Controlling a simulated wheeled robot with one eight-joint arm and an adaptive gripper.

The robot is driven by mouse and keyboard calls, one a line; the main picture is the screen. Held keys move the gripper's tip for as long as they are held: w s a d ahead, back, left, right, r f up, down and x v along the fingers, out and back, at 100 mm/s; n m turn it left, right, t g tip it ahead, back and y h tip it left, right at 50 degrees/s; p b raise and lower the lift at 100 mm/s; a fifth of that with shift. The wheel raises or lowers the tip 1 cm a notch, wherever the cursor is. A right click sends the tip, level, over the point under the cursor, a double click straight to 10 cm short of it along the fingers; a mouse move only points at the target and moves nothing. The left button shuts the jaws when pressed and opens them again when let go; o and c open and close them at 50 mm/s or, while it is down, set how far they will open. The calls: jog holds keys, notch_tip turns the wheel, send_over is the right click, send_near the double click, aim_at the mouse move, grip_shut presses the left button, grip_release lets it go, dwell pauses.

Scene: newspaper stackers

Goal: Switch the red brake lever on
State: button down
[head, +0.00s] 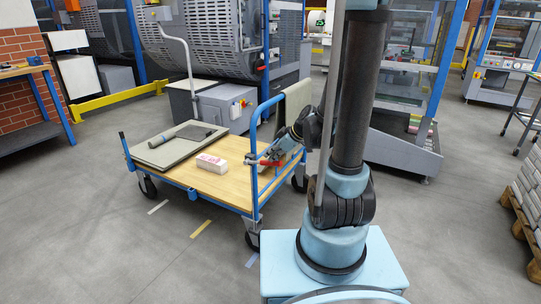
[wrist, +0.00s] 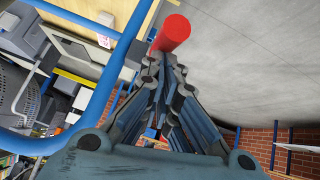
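The red brake lever (head: 264,161) is at the near right corner of the cart, by its blue upright handle frame. In the wrist view the red lever (wrist: 174,32) shows as a thick red rod with a round end, right at my fingertips. My gripper (head: 277,157) reaches down to the lever from the right. In the wrist view the fingertips of my gripper (wrist: 163,62) are drawn together, with the lever overlapping just beyond them. No part of the lever shows between the fingers. Whether the tips touch it cannot be told.
The blue-framed cart (head: 228,180) has a wooden deck bearing a grey board (head: 172,152) and a small white-and-red stack (head: 211,162). Its blue handle tube (wrist: 118,62) runs close beside my gripper. A machine stands behind; the floor in front is clear.

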jog(key=shift+s+d+f, duration=0.1)
jog(key=shift+s, duration=0.2)
jog(key=shift+w+r, duration=0.2)
jog(key=shift+r, duration=0.2)
jog(key=v, duration=1)
jog(key=shift+s+d, duration=0.25)
jog(key=shift+s, duration=0.15)
jog(key=shift+r, duration=0.15)
jog(key=s+d+f+m+g+h, duration=0.1)
jog(key=s+d+f+m+h, duration=0.1)
jog(key=s+m, duration=0.4)
jog(key=s+d+f+m+g+h, duration=0.1)
jog(key=s+d+f+m+h, duration=0.2)
jog(key=s+d+m, duration=0.4)
jog(key=shift+s+f+g+h, duration=0.2)
jog(key=shift+s+g+h, duration=0.2)
jog(key=shift+s+h, duration=0.45)
